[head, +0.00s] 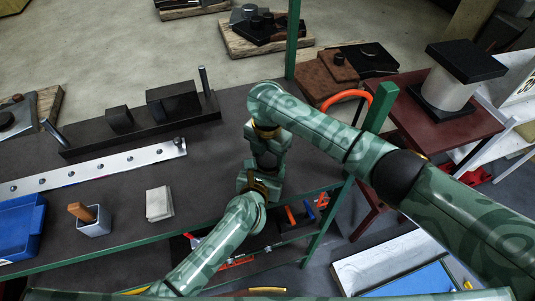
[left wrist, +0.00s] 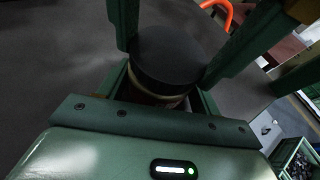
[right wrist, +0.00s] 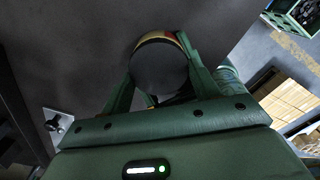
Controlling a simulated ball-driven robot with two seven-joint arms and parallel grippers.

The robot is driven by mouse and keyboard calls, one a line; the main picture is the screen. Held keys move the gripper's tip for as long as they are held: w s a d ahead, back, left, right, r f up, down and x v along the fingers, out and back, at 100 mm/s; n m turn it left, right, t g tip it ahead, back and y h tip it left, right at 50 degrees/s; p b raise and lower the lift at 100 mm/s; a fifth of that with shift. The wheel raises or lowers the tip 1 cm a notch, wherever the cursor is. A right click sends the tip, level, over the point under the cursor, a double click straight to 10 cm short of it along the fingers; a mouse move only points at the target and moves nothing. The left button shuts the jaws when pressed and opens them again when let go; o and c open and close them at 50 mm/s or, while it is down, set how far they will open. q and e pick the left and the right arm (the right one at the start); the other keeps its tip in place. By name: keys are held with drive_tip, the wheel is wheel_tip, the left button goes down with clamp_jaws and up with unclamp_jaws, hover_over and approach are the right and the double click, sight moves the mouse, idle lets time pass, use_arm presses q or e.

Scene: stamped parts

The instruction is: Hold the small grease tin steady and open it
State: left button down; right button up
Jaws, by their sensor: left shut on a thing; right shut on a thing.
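The small grease tin shows in the left wrist view as a wide dark round lid (left wrist: 165,52) above a body with a pale yellowish band (left wrist: 152,96). In the right wrist view, the dark round lid (right wrist: 160,72) faces the camera, with a yellow and red edge of the body behind it. My left gripper (head: 260,180) is shut on the tin body from below. My right gripper (head: 266,145) is shut on the lid from above. The lid sits at the body; I cannot tell whether there is a gap. In the head view the grippers mostly hide the tin.
The dark bench (head: 110,190) has a green edge. On it are a blue bin (head: 20,228), a grey cup (head: 94,222) with a wooden handle, a pale block (head: 159,204), a metal strip (head: 90,172) and a black fixture (head: 140,118). A green post (head: 293,40) stands behind my grippers.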

sight(268, 159)
use_arm(q)
drive_tip(key=shift+a+f, duration=0.1)
use_arm(e)
drive_tip(key=shift+w+d+r, duration=0.1)
drive_tip(key=shift+d+r, duration=0.05)
drive_tip(key=shift+r, duration=0.95)
drive_tip(key=shift+a, duration=0.2)
drive_tip(key=shift+r, duration=2)
use_arm(q)
drive_tip(key=shift+c, duration=1.2)
unclamp_jaws()
